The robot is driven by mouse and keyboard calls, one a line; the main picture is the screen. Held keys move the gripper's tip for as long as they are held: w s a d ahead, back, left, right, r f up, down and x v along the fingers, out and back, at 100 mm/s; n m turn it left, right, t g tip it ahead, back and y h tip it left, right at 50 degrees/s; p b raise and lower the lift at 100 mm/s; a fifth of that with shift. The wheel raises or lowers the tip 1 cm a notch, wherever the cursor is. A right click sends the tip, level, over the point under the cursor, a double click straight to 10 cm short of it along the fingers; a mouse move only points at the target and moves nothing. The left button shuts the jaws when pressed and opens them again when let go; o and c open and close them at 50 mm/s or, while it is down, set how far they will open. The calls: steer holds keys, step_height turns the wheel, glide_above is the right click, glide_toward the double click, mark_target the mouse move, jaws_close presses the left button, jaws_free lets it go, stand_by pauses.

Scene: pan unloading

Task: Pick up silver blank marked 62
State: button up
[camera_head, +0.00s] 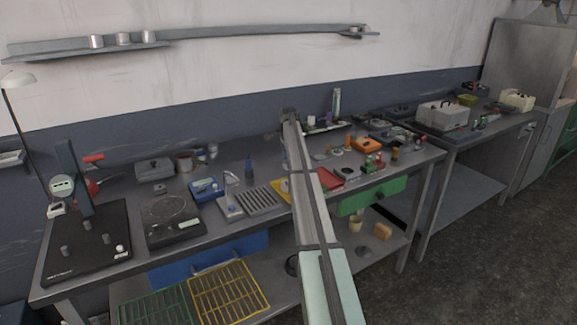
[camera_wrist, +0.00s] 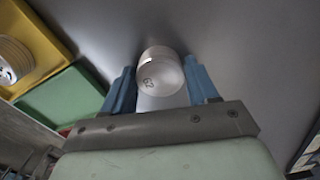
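A silver cylindrical blank (camera_wrist: 160,72) is in the middle of the wrist view, with a dark mark on its round face that appears to read 62 upside down. My gripper (camera_wrist: 159,68) has its two blue fingers on either side of the blank. The fingers are apart, with narrow gaps visible beside the blank, so the gripper looks open. In the head view my arm crosses the middle of the bench, and I cannot make out the fingers or this blank there.
In the wrist view a yellow tray (camera_wrist: 45,50) and a green tray (camera_wrist: 68,97) lie to the left. In the head view tools and instruments cover the bench (camera_head: 120,190). Several silver cylinders, one at the left (camera_head: 96,41), stand on the wall shelf (camera_head: 200,34).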

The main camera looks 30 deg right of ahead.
steer(key=c, duration=0.7)
steer(key=shift+c, duration=0.2)
